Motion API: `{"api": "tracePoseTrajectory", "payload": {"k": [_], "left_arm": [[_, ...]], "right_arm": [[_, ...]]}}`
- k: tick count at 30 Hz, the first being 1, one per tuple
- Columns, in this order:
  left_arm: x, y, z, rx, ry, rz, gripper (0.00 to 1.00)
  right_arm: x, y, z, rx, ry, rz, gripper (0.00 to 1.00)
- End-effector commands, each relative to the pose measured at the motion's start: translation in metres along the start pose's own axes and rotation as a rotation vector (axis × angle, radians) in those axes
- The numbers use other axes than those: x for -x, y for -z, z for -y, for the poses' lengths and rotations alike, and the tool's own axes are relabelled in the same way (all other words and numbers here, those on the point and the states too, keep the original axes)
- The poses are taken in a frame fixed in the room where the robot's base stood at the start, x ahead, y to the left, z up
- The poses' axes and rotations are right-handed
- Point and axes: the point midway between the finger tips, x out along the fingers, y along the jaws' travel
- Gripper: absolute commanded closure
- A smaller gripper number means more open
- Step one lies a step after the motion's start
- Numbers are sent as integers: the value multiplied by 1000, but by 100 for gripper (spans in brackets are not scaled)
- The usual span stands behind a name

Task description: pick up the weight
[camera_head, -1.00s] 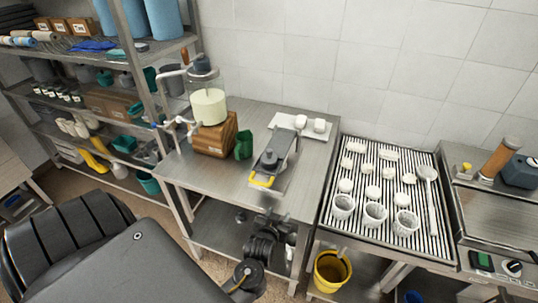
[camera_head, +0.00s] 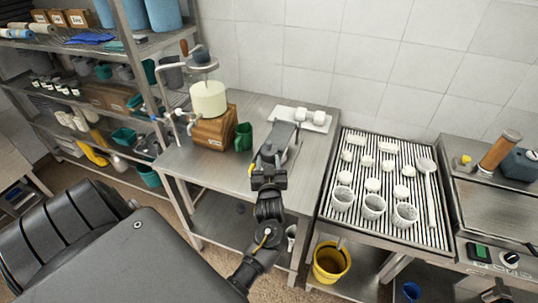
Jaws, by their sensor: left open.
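No thing is clearly recognisable as the weight; a dark grey block (camera_head: 200,54) sits on top of the press at the table's left.
A green cup (camera_head: 243,137) stands beside the press's wooden block (camera_head: 214,132). A white tray (camera_head: 313,127) with white pieces lies at the back. To the right are a ribbed draining rack (camera_head: 329,190) with perforated baskets (camera_head: 373,206) and a yellow bucket (camera_head: 331,262) below.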

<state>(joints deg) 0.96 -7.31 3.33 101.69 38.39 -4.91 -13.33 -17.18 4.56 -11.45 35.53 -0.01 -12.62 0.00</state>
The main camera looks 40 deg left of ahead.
Motion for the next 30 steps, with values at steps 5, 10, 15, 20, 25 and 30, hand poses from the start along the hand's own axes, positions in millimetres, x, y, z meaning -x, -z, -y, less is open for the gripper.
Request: {"api": "tracePoseTrajectory", "payload": {"k": [5, 10, 15, 20, 25, 30], "left_arm": [[-23, -2, -1, -1, -2, 0, 55], [-28, -1, -1, -1, -2, 1, 55], [-42, -2, -3, 1, -1, -1, 55], [-66, -1, -6, 0, -1, -1, 55], [-78, 2, -6, 0, -2, 1, 55], [-79, 3, -6, 0, -2, 2, 55]], "right_arm": [[-13, -1, 0, 0, 0, 1, 64], [-13, -1, 0, 0, 0, 1, 64], [-24, -3, 0, 0, 0, 1, 64], [-39, -4, 0, 0, 0, 1, 64], [-44, -4, 0, 0, -1, 1, 64], [-42, -4, 0, 1, -1, 0, 64]]}}
